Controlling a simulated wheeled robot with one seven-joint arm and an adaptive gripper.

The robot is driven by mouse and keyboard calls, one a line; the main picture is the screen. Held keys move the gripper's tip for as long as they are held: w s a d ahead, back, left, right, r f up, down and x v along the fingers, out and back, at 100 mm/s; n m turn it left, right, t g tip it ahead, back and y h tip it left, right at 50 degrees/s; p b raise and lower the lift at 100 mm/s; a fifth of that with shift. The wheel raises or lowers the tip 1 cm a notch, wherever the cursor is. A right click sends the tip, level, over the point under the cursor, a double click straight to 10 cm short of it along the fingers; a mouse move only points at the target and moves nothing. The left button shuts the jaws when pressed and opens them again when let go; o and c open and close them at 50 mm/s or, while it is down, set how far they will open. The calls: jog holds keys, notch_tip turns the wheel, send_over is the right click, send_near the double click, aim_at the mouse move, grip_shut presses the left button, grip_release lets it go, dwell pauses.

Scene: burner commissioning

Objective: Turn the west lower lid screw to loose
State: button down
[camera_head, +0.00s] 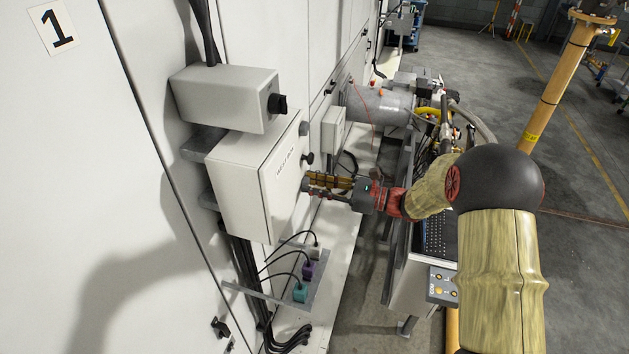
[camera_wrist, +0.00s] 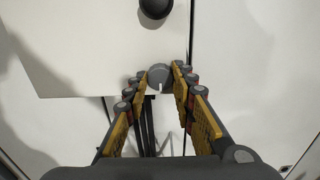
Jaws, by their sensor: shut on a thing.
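The lower lid screw (camera_wrist: 159,75) is a round grey knob with a white line, at the lower corner of the white box lid in the wrist view. My gripper (camera_wrist: 160,84) is shut on it, with a yellow-padded finger on each side. The white line points down, slightly right. In the head view my gripper (camera_head: 309,183) reaches the lower right edge of the white box (camera_head: 243,185) from the right. Its fingers hide the lower screw there. The upper grey lid screw (camera_head: 304,128) is visible above.
A black knob (camera_head: 307,158) sticks out of the lid just above my fingers; it also shows in the wrist view (camera_wrist: 155,8). A grey box with a black switch (camera_head: 277,103) sits above. Coloured plugs with cables (camera_head: 301,291) stand below. A cart with a keyboard (camera_head: 436,235) is under my arm.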

jog(key=shift+f, duration=0.1)
dwell(0.3)
jog(key=c, duration=1.5)
grip_release()
jog(key=shift+o, duration=0.2)
jog(key=v, duration=1.2)
